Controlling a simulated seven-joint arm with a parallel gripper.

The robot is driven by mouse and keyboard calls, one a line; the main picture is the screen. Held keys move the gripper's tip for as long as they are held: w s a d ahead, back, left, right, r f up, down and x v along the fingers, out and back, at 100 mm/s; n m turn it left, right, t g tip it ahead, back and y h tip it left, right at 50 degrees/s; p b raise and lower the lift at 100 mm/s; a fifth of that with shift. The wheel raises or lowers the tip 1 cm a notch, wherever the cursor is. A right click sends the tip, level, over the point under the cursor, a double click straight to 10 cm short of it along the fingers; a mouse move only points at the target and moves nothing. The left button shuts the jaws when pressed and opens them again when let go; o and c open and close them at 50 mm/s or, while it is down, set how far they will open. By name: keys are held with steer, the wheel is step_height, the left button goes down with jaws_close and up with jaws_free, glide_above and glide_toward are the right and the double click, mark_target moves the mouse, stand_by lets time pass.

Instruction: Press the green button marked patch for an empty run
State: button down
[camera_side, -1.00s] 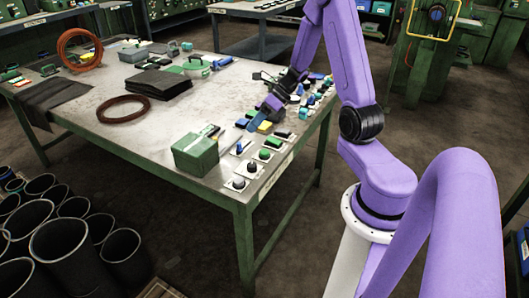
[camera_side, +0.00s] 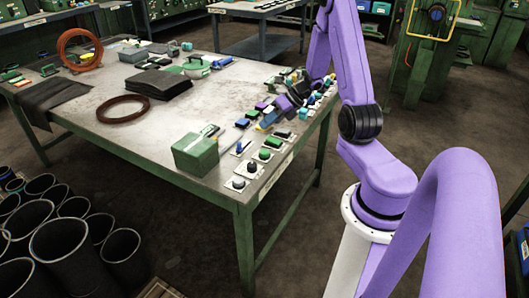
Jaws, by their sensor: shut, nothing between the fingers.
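My gripper (camera_side: 267,121) is shut and empty, pointing down and to the left over the controls along the table's right side. The labels are too small to read, so I cannot tell which is marked patch. My gripper hides part of the row, and I cannot tell whether it touches a control.
A green box (camera_side: 195,154) stands at the table's front, left of the controls. Brown rings (camera_side: 123,109), a black folded stack (camera_side: 158,84) and dark sleeves lie farther left. The middle of the metal table (camera_side: 200,110) is clear. Black tubes (camera_side: 62,243) stand on the floor.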

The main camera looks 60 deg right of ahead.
mark_target(267, 151)
steer(key=shift+f, duration=3.85)
steer(key=shift+f, duration=0.15)
steer(key=shift+f, duration=0.3)
steer(key=shift+f, duration=0.4)
steer(key=shift+r, duration=0.85)
steer(key=shift+r, duration=2.5)
